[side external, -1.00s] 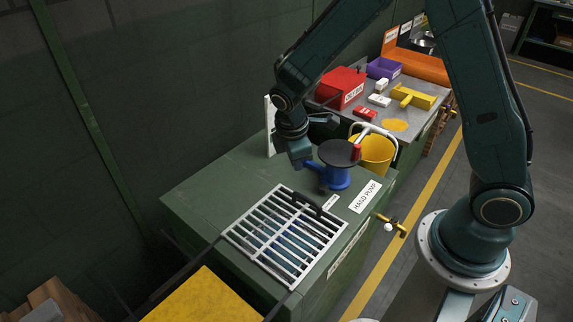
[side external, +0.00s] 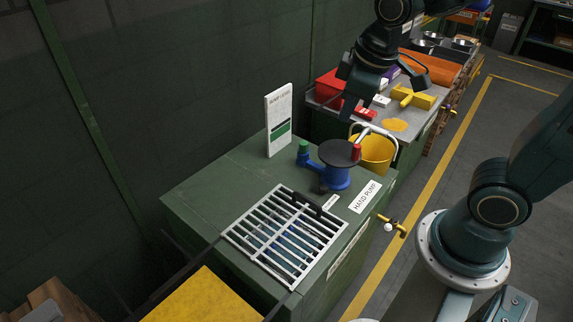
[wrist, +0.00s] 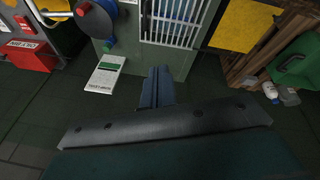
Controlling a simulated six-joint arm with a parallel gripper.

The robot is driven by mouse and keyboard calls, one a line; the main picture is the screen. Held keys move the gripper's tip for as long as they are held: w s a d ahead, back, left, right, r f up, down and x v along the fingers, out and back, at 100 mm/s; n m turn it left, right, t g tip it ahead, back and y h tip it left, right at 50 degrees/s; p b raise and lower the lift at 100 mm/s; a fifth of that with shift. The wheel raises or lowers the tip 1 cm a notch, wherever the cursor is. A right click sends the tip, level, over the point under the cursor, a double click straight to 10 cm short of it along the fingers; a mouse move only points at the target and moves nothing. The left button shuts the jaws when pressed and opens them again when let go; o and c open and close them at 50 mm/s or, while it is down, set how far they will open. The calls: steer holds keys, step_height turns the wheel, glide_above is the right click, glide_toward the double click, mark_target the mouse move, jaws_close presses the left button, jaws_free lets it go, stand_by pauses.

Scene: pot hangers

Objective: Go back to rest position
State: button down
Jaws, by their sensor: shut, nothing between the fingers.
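My gripper (side external: 350,106) is raised above the benches in the side view, apart from everything, its fingers pointing down. In the wrist view its fingers (wrist: 157,88) are together with nothing between them. The blue hand pump (side external: 337,172) with a dark round top stands on the green bench, with a green cap on its left outlet and a red part at its right. It also shows at the top of the wrist view (wrist: 97,20).
A white sign (side external: 279,120) with a green block stands upright at the bench's back. A white grate (side external: 285,235) covers the bench's front. A yellow bucket (side external: 373,152) hangs at its right. Red box (side external: 328,88) and yellow part (side external: 412,97) lie on the far bench.

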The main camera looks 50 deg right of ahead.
steer(key=s+r+m+t, duration=0.2)
steer(key=s+r+m, duration=0.2)
steer(key=s, duration=0.6)
steer(key=shift+s+r+y, duration=0.2)
steer(key=shift+s+y, duration=0.05)
steer(key=shift+y, duration=0.05)
